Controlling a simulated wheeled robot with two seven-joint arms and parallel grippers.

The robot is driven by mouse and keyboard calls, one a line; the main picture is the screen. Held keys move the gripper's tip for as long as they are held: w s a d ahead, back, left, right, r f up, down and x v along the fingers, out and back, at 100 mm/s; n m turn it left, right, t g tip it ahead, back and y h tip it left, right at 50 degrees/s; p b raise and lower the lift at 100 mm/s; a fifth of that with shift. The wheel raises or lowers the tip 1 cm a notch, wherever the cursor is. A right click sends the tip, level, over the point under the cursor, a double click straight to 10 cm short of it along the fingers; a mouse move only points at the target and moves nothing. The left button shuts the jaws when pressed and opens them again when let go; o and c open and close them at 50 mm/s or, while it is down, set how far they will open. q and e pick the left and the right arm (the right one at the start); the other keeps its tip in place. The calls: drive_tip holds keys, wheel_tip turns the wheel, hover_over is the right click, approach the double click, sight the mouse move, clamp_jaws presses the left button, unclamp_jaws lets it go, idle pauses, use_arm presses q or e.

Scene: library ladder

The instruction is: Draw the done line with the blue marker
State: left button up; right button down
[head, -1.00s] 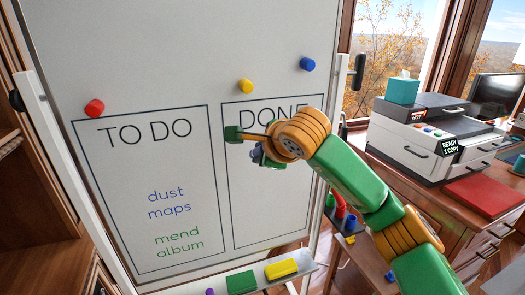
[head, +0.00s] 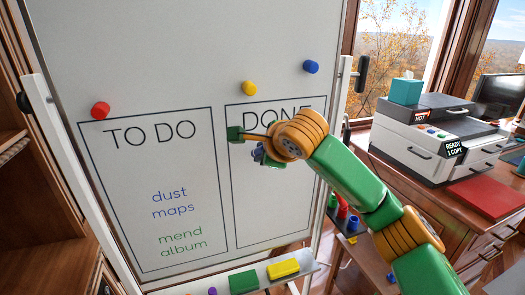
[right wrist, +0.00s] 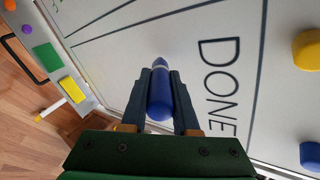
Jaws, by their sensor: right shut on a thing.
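The blue marker (right wrist: 161,92) is clamped between the two dark fingers of my right gripper (right wrist: 161,88) in the right wrist view. I cannot tell whether this end touches the board. In the head view my right gripper (head: 257,153) is in front of the DONE box (head: 276,205), near its upper left, just below the heading, and partly covers it. The whiteboard (head: 190,50) also has a TO DO box (head: 127,165) with "dust maps" in blue and "mend album" in green. My left gripper is not visible.
Red (head: 101,110), yellow (head: 249,88) and blue (head: 311,67) magnets sit on the board. The tray below holds a green block (head: 243,282) and a yellow block (head: 283,268). A desk with a printer (head: 425,140) stands at the right.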

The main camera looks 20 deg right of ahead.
drive_tip(key=shift+w, duration=0.25)
